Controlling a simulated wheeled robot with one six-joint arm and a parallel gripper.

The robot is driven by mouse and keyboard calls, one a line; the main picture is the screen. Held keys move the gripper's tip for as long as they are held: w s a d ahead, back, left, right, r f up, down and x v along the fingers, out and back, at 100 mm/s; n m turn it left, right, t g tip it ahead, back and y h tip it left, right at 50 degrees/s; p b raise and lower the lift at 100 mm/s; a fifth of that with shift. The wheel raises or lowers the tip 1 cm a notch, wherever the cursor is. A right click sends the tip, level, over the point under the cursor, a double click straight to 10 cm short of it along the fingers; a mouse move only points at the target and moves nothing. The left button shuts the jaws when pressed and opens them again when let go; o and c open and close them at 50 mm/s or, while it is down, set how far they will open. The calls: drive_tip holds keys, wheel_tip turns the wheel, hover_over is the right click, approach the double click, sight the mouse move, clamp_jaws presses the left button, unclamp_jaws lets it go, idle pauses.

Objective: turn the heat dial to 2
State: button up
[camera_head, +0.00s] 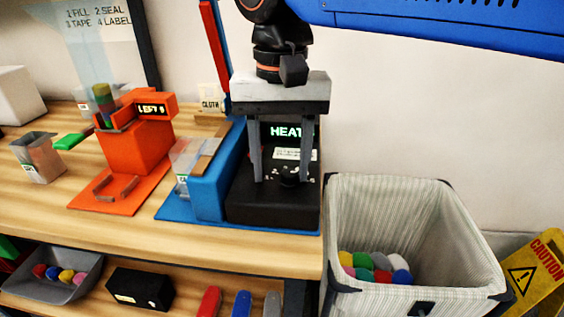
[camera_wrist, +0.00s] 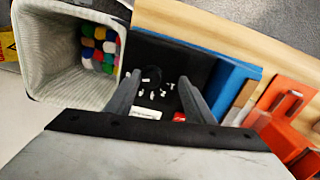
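The black heat unit (camera_head: 240,207) stands at the right end of the workbench, with a green lit "HEAT" display (camera_head: 286,131) on its upright face. Any digit after the word is hidden or unreadable. The small black heat dial (camera_head: 288,177) sits low on the unit, with white marks near it; the dial also shows in the wrist view (camera_wrist: 152,74). The marks are too small to read. My gripper (camera_head: 281,181) points down over the unit, its two fingers apart, one on each side of the dial. In the wrist view my gripper (camera_wrist: 160,80) is open; I cannot tell whether a finger touches the dial.
A blue stand (camera_head: 208,190) adjoins the unit's left side, and an orange device (camera_head: 133,150) stands farther left. A lined bin (camera_head: 440,230) with coloured items is at the right, beside a yellow caution sign (camera_head: 542,275). A lower shelf holds a grey tray (camera_head: 75,288).

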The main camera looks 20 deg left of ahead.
sight(282, 173)
wheel_tip(282, 173, up, 20)
idle(2.9)
drive_tip(key=shift+w+d, duration=0.1)
